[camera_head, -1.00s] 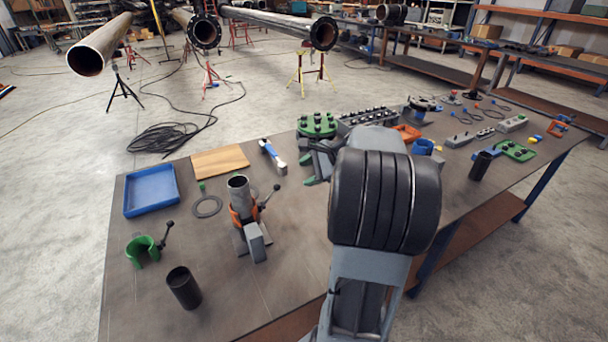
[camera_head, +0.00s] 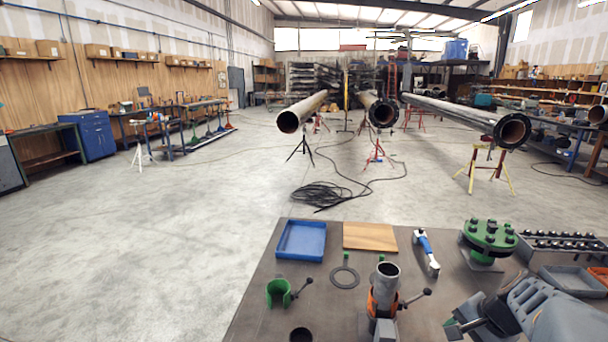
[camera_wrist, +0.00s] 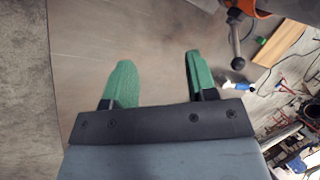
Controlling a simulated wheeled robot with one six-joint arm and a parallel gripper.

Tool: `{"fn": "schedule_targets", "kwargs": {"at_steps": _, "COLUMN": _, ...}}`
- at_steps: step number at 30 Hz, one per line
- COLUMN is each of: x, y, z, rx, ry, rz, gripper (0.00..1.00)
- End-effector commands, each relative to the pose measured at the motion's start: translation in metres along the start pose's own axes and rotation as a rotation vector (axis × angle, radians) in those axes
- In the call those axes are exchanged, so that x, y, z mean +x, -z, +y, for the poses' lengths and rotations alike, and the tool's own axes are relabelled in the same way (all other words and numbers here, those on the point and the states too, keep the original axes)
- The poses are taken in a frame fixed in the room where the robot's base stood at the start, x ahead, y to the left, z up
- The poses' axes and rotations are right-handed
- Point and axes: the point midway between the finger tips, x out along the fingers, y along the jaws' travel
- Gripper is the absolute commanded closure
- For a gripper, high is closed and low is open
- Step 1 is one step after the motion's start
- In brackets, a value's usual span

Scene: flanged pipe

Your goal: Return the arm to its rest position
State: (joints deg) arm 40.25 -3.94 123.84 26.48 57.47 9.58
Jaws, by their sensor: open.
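My gripper (camera_head: 460,327) shows at the lower right of the head view, over the workbench, with part of my arm behind it. In the wrist view my gripper (camera_wrist: 158,80) has two green fingers spread apart with nothing between them. The bench surface lies beyond them. To its left in the head view stands a short grey pipe (camera_head: 387,285) upright in an orange clamp (camera_head: 378,305). The clamp's lever (camera_wrist: 236,42) shows at the top right of the wrist view.
The workbench (camera_head: 262,310) holds a blue tray (camera_head: 302,240), a wooden board (camera_head: 370,236), a flat ring (camera_head: 344,277), a green holder (camera_head: 279,293), a blue-handled tool (camera_head: 426,252) and a green flange with bolts (camera_head: 488,237). Long pipes on stands lie beyond open floor.

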Motion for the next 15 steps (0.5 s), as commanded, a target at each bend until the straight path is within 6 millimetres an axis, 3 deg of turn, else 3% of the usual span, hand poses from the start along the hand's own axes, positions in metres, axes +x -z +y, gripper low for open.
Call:
{"fn": "schedule_targets", "kwargs": {"at_steps": 1, "x": 0.002, "y": -0.025, "z": -0.003, "rx": -0.16, "ry": -0.06, "rz": 0.016, "gripper": 0.48}}
{"fn": "schedule_targets", "kwargs": {"at_steps": 3, "x": 0.004, "y": -0.055, "z": -0.003, "rx": -0.382, "ry": -0.139, "rz": 0.04, "gripper": 0.48}}
{"fn": "schedule_targets", "kwargs": {"at_steps": 7, "x": 0.005, "y": -0.102, "z": -0.004, "rx": -0.743, "ry": -0.235, "rz": 0.089, "gripper": 0.48}}
{"fn": "schedule_targets", "kwargs": {"at_steps": 10, "x": 0.003, "y": -0.131, "z": -0.007, "rx": -0.934, "ry": -0.257, "rz": 0.125, "gripper": 0.48}}
{"fn": "schedule_targets", "kwargs": {"at_steps": 15, "x": -0.002, "y": -0.165, "z": -0.018, "rx": -1.094, "ry": -0.22, "rz": 0.154, "gripper": 0.48}}
